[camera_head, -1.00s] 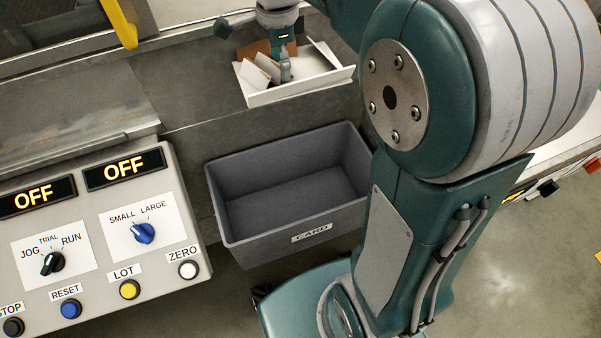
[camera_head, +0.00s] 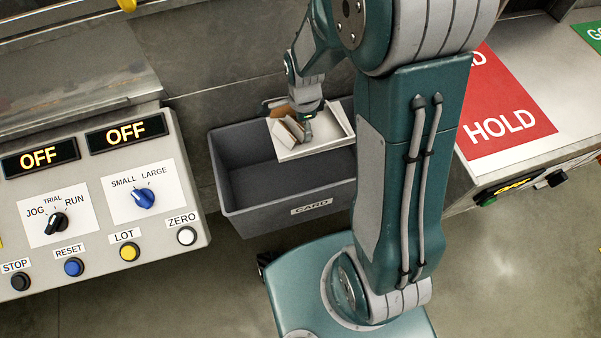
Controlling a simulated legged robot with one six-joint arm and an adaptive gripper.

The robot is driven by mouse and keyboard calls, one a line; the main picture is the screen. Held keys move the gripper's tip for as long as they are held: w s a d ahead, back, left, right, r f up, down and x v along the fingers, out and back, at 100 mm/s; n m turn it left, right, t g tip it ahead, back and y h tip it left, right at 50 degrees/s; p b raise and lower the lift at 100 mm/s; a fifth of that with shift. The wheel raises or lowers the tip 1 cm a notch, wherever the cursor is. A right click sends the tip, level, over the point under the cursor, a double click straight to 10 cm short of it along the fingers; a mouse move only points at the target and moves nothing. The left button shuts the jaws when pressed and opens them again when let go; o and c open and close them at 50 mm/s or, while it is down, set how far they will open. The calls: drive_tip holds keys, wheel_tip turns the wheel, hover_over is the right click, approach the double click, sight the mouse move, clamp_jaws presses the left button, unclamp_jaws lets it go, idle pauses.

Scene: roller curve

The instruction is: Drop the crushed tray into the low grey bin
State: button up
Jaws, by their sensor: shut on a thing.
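The crushed tray (camera_head: 322,147) is white with bent brown and pale card flaps (camera_head: 287,131) at its left side. My gripper (camera_head: 305,133) is shut on the tray and points down into it; the fingertips are partly hidden by the flaps. The low grey bin (camera_head: 285,216), labelled CARD, stands on the floor and looks empty. In the picture the tray overlaps the back right part of the bin's opening. I cannot tell its exact height relative to the rim.
A control panel (camera_head: 95,205) with knobs, buttons and two OFF displays stands left of the bin. A counter (camera_head: 585,125) with a red HOLD mat (camera_head: 500,110) is at the right. My own arm hides the bin's right end.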

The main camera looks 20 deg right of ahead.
drive_tip(key=shift+a+f, duration=0.1)
drive_tip(key=shift+f, duration=2.7)
drive_tip(key=o, duration=1.1)
wheel_tip(320, 180, up, 11)
drive_tip(key=shift+w+r, duration=0.1)
drive_tip(key=shift+r, duration=0.1)
drive_tip(key=shift+a+r, duration=0.1)
drive_tip(key=shift+r, duration=0.15)
